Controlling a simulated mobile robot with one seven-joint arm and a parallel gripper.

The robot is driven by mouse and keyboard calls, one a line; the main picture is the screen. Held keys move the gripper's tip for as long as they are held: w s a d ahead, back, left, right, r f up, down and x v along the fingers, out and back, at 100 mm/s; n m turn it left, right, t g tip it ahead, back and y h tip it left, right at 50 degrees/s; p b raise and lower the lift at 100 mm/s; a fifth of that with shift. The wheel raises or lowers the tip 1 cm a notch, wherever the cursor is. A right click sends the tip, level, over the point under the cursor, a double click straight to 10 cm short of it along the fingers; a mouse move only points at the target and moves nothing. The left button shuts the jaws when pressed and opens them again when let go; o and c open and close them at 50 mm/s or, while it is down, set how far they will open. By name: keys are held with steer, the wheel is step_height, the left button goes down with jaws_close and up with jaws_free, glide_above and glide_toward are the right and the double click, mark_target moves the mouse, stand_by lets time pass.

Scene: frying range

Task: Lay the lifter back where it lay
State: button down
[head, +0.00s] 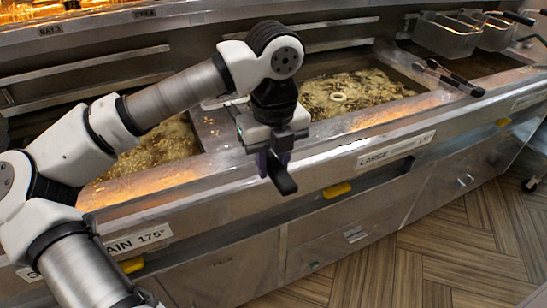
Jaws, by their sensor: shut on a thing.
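My gripper (272,160) hangs pointing down over the front ledge of the fryer, near the middle of the picture. It is shut on the lifter (284,180), of which a black, handle-like end shows sticking out below the fingers towards the front. The rest of the lifter is hidden behind my gripper and wrist, so I cannot tell its full shape or how it is tilted. The lifter looks to be above the metal front ledge (330,160); whether it touches the ledge I cannot tell.
Bubbling oil fills the right vat (350,95), with one pale ring (338,97) floating in it. Another oil vat (160,145) lies behind my arm. Black-and-metal tongs (448,77) lie at the right across the ledge. Wire baskets (447,35) hang at the back right.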

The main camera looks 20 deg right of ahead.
step_height(320, 180, down, 8)
steer(key=b, duration=0.5)
steer(key=shift+r, duration=0.25)
steer(key=shift+f, duration=0.1)
steer(key=shift+f+t+b, duration=0.5)
steer(key=shift+f+b, duration=0.7)
steer(key=shift+b, duration=0.65)
steer(key=c, duration=1)
jaws_free()
steer(key=shift+s, duration=0.1)
